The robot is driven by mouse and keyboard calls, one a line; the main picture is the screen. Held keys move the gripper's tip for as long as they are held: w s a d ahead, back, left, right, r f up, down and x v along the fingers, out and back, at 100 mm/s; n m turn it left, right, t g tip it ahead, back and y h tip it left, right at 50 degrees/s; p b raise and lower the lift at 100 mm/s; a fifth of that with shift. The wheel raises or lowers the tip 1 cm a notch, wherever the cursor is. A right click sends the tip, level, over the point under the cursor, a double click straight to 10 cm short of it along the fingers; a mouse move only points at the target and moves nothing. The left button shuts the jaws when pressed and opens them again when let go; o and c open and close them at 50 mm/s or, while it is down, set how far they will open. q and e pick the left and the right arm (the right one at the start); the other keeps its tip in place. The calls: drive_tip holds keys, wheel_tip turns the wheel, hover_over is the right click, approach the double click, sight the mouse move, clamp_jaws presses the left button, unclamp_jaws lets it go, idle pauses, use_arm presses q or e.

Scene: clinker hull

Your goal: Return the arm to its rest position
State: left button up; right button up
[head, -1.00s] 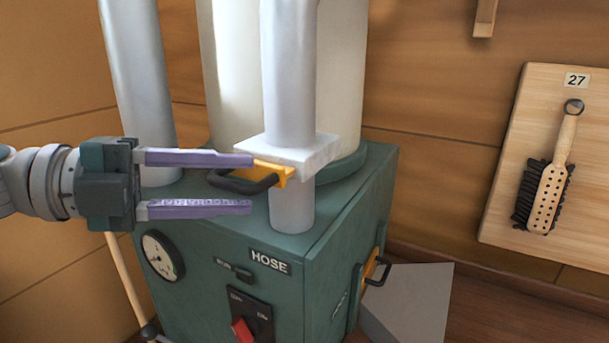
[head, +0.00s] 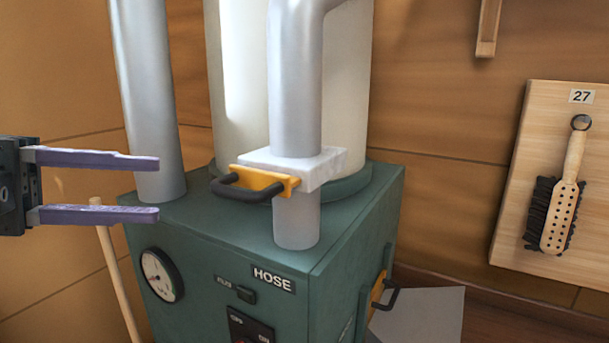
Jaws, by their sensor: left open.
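My left gripper (head: 158,187) is at the left edge of the head view. Its two purple fingers are apart, with nothing between them. The fingertips are left of the black handle (head: 243,192) on the yellow plate (head: 264,180) and clear of it. That plate is on a white block (head: 321,168) around the grey pipe (head: 296,110). The fingertips appear in front of or beside the left grey pipe (head: 148,90); I cannot tell the gap. My right gripper is not in view.
The green machine (head: 205,240) has a gauge (head: 162,275), a HOSE label (head: 273,279) and a switch panel (head: 250,328). A wooden stick (head: 117,270) leans at its left. A brush (head: 556,195) hangs on a board (head: 505,225) at the right.

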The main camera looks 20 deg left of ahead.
use_arm(q)
drive_tip(key=w+a+f+n+t+y, duration=0.15)
drive_tip(key=w+n+t+y, duration=0.35)
drive_tip(key=n+t+y, duration=0.6)
drive_tip(key=s+f+n+g+y, duration=0.3)
drive_tip(key=f+n+g+y, duration=0.2)
drive_tip(key=f+n+g, duration=0.5)
drive_tip(key=s+d+f+n+g+h, duration=0.2)
drive_tip(key=s+d+f+g, duration=0.15)
drive_tip(key=s+d, duration=0.35)
drive_tip(key=s+d+f+n+g+h, duration=0.1)
drive_tip(key=s+d+f+g+h, duration=0.15)
drive_tip(key=s+d+g, duration=0.5)
wheel_tip(320, 180, up, 27)
drive_tip(key=a+t+p, duration=0.2)
drive_tip(key=t+p, duration=0.1)
drive_tip(key=p, duration=2.5)
drive_tip(key=shift+s+a+r+y, duration=0.2)
drive_tip(key=shift+s+a+y, duration=0.2)
drive_tip(key=shift+y, duration=0.05)
